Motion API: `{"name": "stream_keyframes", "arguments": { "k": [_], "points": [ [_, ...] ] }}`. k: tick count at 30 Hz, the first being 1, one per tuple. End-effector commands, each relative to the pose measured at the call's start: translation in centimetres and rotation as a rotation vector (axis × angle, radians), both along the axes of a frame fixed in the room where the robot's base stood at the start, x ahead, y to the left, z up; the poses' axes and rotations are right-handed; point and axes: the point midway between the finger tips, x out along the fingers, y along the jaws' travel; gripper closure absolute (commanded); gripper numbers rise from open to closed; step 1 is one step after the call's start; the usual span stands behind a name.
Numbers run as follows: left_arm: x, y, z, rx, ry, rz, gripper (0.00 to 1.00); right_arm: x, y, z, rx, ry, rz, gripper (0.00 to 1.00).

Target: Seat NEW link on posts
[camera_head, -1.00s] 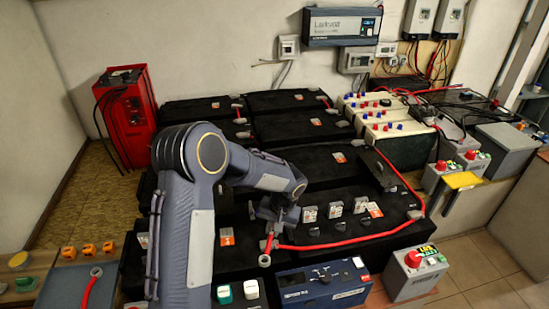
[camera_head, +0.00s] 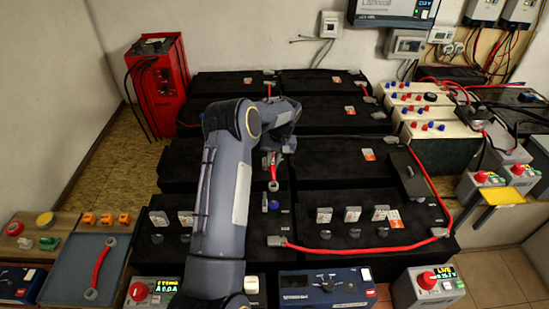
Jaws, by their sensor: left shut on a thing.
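My left gripper (camera_head: 273,152) is shut on a short red link (camera_head: 274,170) with a grey ring end (camera_head: 273,186) hanging downward. The link is above the gap between the middle black batteries; I cannot tell whether its ring touches anything. My forearm and wrist hide the link's upper end and part of the batteries behind. A second red link (camera_head: 99,268) with grey ring ends lies in a grey-blue tray (camera_head: 66,262) at the left. A blue-topped post (camera_head: 274,205) shows on the front left battery (camera_head: 250,222). My right gripper is not in view.
A long red cable (camera_head: 360,248) runs along the front right battery (camera_head: 330,190). A red charger (camera_head: 158,85) stands at the back left. A blue meter box (camera_head: 325,289) and a grey LIVE box (camera_head: 428,287) stand in front.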

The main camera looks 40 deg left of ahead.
Motion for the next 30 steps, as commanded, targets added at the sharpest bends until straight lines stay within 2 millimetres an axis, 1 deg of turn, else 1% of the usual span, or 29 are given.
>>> {"name": "stream_keyframes", "arguments": {
  "k": [1, 10, 12, 16, 21, 30],
  "points": [
    [0.0, 0.0, -0.7, 0.0, 0.0, 0.0, 1.0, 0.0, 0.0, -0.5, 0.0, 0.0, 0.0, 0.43],
    [0.0, 0.0, -3.7, 0.0, 0.0, 0.0, 1.0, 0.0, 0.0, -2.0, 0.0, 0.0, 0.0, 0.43],
    [0.0, 0.0, -4.6, 0.001, -0.001, 0.0, 1.0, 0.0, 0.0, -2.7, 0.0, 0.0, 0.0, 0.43],
    [0.0, 0.0, -5.7, 0.001, -0.001, -0.001, 1.0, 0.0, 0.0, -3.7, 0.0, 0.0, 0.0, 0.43],
    [0.0, 0.0, -6.4, 0.0, -0.002, 0.0, 1.0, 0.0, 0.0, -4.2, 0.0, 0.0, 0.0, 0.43],
    [0.0, 0.0, -6.4, 0.001, -0.002, 0.0, 1.0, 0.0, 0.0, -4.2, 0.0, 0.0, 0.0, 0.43]
  ]
}}
